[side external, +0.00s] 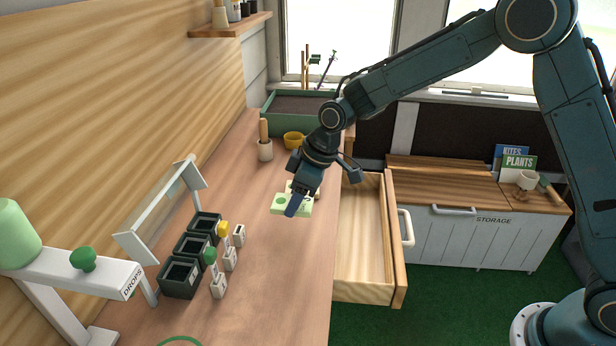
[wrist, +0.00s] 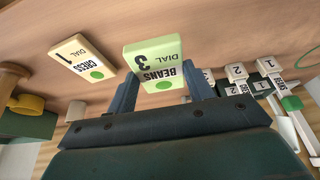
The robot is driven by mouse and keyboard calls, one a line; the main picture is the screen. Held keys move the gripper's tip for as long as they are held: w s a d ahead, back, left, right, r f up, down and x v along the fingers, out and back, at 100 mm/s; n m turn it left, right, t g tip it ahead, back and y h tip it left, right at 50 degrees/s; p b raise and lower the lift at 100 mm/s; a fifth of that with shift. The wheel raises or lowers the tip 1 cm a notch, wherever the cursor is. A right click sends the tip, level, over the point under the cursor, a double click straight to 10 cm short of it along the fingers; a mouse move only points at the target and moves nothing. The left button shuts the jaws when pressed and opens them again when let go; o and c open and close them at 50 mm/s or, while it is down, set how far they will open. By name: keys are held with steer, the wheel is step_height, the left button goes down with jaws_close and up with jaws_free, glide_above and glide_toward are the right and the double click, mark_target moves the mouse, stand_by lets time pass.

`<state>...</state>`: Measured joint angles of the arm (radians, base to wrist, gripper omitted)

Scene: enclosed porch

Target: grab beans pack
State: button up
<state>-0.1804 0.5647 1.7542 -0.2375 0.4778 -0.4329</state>
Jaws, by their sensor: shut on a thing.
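The beans pack (wrist: 153,66) is a pale green block marked "BEANS DIAL 3" with a green dot. My gripper (wrist: 162,88) is shut on it, with one finger at each side in the wrist view. In the side view the pack (side external: 279,204) shows at my gripper (side external: 294,208) over the wooden counter, partly hidden by a finger. I cannot tell whether it touches the counter. A cream cress pack (wrist: 83,58), marked "CRESS DIAL 1", lies apart from it, to its left in the wrist view.
An open, empty drawer (side external: 361,240) juts out right of the counter (side external: 262,290).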

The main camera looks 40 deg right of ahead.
step_height(320, 180, up, 16)
steer(key=shift+f, duration=0.2)
